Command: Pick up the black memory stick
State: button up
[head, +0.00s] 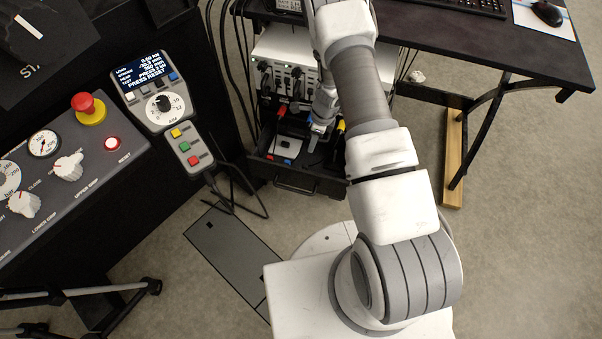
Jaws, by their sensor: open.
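My gripper (318,130) reaches down into an open black drawer (297,180) below the white instrument box. It is small in the head view, and its fingertips are partly lost among the drawer's contents. I see no object held in it. I cannot make out the black memory stick for certain; the drawer is dark inside and my arm covers its right part. A small grey-blue item (286,146) lies in the drawer, left of my gripper.
A yellow-handled item (340,129) is close to the right of my gripper. The white instrument box (283,55) with cables stands just behind the drawer. A hand controller (165,105) and a control panel (65,160) are at left. A black desk (450,35) is at right.

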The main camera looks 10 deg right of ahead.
jog(key=b, duration=0.5)
send_near(305, 166)
jog(key=f, duration=0.5)
jog(key=shift+w+a, duration=0.15)
jog(key=shift+a, duration=0.15)
jog(key=f, duration=0.1)
jog(key=f+b, duration=0.1)
jog(key=f, duration=0.1)
jog(key=f+b, duration=0.1)
jog(key=f, duration=0.1)
jog(key=shift+w+a+f, duration=0.1)
jog(key=shift+w+a, duration=0.25)
jog(key=shift+a, duration=0.05)
grip_shut()
